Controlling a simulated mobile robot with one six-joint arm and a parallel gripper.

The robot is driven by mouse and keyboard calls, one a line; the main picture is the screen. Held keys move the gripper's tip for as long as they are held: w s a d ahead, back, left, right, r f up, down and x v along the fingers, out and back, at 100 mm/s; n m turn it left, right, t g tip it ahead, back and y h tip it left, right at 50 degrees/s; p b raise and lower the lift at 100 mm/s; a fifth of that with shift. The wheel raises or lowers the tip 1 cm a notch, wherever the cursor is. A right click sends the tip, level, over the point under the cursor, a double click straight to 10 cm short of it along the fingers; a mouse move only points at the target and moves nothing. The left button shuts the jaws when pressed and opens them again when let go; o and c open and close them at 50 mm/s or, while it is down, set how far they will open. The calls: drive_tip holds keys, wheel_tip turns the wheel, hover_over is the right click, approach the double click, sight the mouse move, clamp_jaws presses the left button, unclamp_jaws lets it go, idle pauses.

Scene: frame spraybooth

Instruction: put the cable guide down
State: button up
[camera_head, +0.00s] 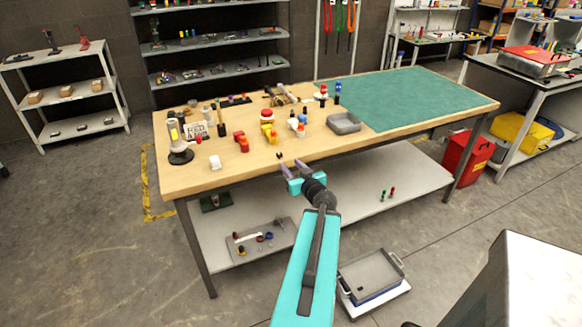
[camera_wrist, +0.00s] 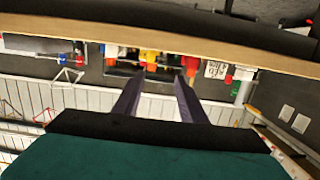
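My gripper (camera_head: 291,165) is at the front edge of the workbench (camera_head: 330,160), near the middle of its length. Its two fingers are spread apart. In the wrist view the gripper (camera_wrist: 160,75) shows a clear gap between the fingers, and I see nothing held there. A small dark piece (camera_head: 280,156) lies by the bench's front edge, just beyond the fingertips. It may be the cable guide, but it is too small to tell. No other thing is clearly a cable guide.
A green mat (camera_head: 415,95) on the right is clear. A lower shelf (camera_head: 355,190) runs underneath.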

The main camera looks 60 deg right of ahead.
idle(0.5)
drive_tip(key=w+a+f+m+g, duration=0.1)
drive_tip(key=w+a+f+g, duration=0.1)
drive_tip(key=w+a+f, duration=0.4)
drive_tip(key=w+a+f+g, duration=0.25)
drive_tip(key=w+f, duration=0.25)
drive_tip(key=f, duration=0.3)
drive_tip(key=a+f+n+g+y, duration=0.1)
drive_tip(key=a+f+g+y, duration=0.25)
drive_tip(key=a+f, duration=1.35)
drive_tip(key=s+a+f+n+g+y, duration=0.2)
drive_tip(key=s+a+f+g, duration=0.15)
drive_tip(key=a, duration=0.75)
drive_tip(key=s+a+f+n+g+y, duration=0.15)
drive_tip(key=s+a+f, duration=0.3)
drive_tip(key=a, duration=0.55)
drive_tip(key=s+a+f+n+g+y, duration=0.1)
drive_tip(key=s+a+n+g, duration=0.3)
drive_tip(key=s+a, duration=0.9)
drive_tip(key=a+g+y, duration=0.1)
drive_tip(key=a+g, duration=0.1)
drive_tip(key=a, duration=0.1)
drive_tip(key=shift+s+f+y, duration=0.2)
drive_tip(key=shift+s+y, duration=0.05)
drive_tip(key=shift+y, duration=0.05)
drive_tip(key=shift+c, duration=0.3)
